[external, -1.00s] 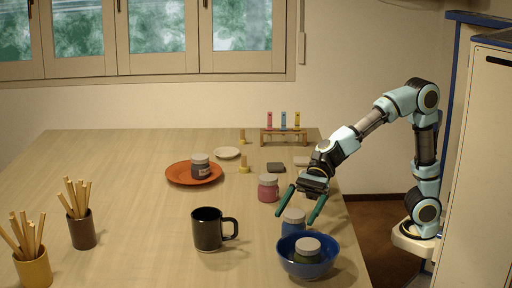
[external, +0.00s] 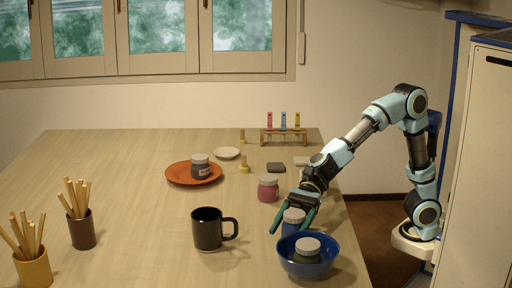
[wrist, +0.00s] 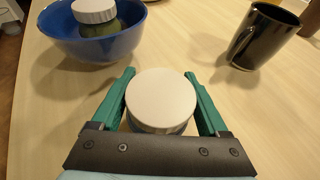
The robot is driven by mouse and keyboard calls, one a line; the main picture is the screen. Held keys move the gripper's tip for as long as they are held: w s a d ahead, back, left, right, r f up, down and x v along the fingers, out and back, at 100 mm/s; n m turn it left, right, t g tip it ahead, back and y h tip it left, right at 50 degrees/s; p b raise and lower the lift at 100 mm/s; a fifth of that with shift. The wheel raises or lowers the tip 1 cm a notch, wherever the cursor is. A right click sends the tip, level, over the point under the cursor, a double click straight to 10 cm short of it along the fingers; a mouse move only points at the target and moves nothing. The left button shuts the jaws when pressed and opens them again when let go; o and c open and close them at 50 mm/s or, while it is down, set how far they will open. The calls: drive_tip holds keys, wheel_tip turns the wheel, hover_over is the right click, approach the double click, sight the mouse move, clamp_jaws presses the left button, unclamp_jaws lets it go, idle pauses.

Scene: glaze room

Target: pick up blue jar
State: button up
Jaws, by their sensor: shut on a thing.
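The blue jar (external: 291,229) with a pale lid stands upright on the table behind the blue bowl. In the wrist view its round white lid (wrist: 160,98) fills the space between the fingers, and its body is mostly hidden below the lid. My gripper (external: 295,222) has its green fingers on both sides of the jar and is shut on it. In the wrist view, the gripper (wrist: 160,105) points down over the jar. I see no gap between the jar and the table.
A blue bowl (external: 333,259) holding a white-lidded green jar (external: 307,252) stands just in front. A black mug (external: 207,232) is to the left. A pink jar (external: 268,190) stands behind. An orange plate (external: 177,176) with a dark jar (external: 200,166) is farther back left.

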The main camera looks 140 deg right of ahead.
drive_tip(key=c, duration=0.9)
drive_tip(key=shift+c, duration=0.2)
